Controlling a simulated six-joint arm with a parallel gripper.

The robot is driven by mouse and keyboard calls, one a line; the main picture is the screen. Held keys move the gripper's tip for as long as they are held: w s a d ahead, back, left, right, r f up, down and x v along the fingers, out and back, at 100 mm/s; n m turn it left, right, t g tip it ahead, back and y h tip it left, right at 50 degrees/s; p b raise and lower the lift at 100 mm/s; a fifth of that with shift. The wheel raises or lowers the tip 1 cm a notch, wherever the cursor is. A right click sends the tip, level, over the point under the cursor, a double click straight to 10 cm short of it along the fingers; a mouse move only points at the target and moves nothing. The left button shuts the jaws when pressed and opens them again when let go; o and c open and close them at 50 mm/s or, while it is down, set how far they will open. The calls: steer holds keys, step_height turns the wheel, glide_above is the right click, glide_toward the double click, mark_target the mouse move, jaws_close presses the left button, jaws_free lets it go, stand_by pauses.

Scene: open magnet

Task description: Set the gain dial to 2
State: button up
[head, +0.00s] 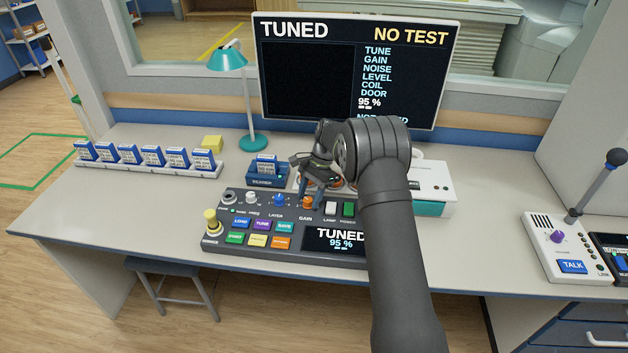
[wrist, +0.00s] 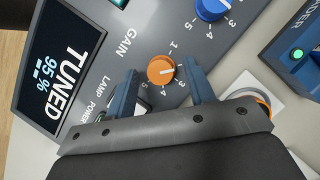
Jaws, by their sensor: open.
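The orange gain dial (head: 308,202) sits on the dark console (head: 222,250), beside the GAIN label. In the wrist view the dial (wrist: 161,70) shows from above, with numbers printed around it. Its white mark seems to lie toward the 2 and 3 side, but it is too small to read surely. My gripper (head: 314,192) reaches down over the dial. In the wrist view its two fingers (wrist: 160,67) stand apart on either side of the dial, with a visible gap at each side. The console screen (wrist: 60,65) reads TUNED, 95 %.
A blue layer dial (head: 279,200) is just left of the gain dial. White lamp (head: 330,208) and green power (head: 349,209) switches are close on the right. A blue reader (head: 266,176), teal desk lamp (head: 253,143) and monitor (head: 310,85) stand behind.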

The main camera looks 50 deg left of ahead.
steer(key=v, duration=1.7)
steer(key=x, duration=1.7)
steer(key=shift+s+f, duration=0.1)
steer(key=shift+f, duration=0.1)
steer(key=shift+f, duration=0.1)
steer(key=shift+d+m+y, duration=0.15)
steer(key=shift+m+y, duration=0.25)
steer(key=shift+m, duration=0.6)
steer(key=shift+m+y, duration=0.4)
steer(key=shift+m, duration=0.7)
steer(key=m+y, duration=0.1)
steer(key=m, duration=0.2)
steer(key=m+t+y, duration=0.1)
steer(key=m, duration=0.2)
steer(key=shift+s+d+t, duration=0.1)
steer(key=shift+d+t, duration=0.05)
steer(key=shift+t, duration=0.15)
steer(key=shift+v, duration=2.7)
